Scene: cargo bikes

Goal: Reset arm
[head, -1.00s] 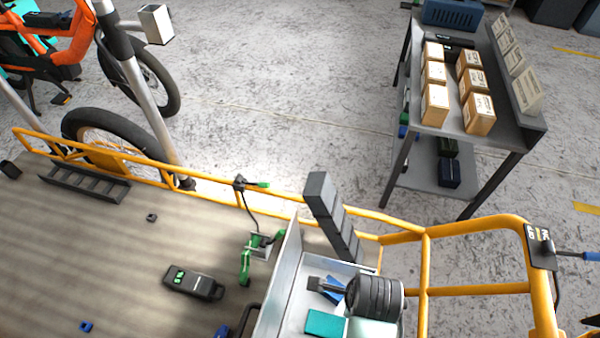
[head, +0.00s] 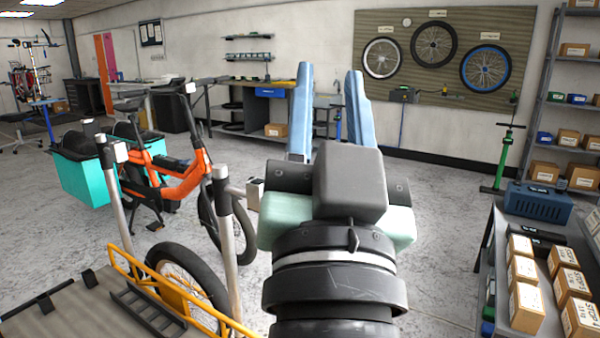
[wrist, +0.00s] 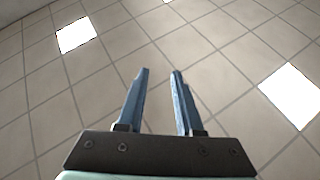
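My gripper (head: 328,100) is raised in the middle of the head view, its two blue fingers pointing up and spread apart. Nothing is between them. In the wrist view the fingers (wrist: 160,98) also stand apart and empty, with only the tiled ceiling behind them. My gripper touches nothing that I can see.
A yellow-railed cargo bed (head: 60,308) is at the lower left, beside an orange bike (head: 178,178). A table with several cardboard boxes (head: 526,308) and a blue case (head: 538,202) is at the right. A green floor pump (head: 501,160) stands behind it. Open floor lies beyond.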

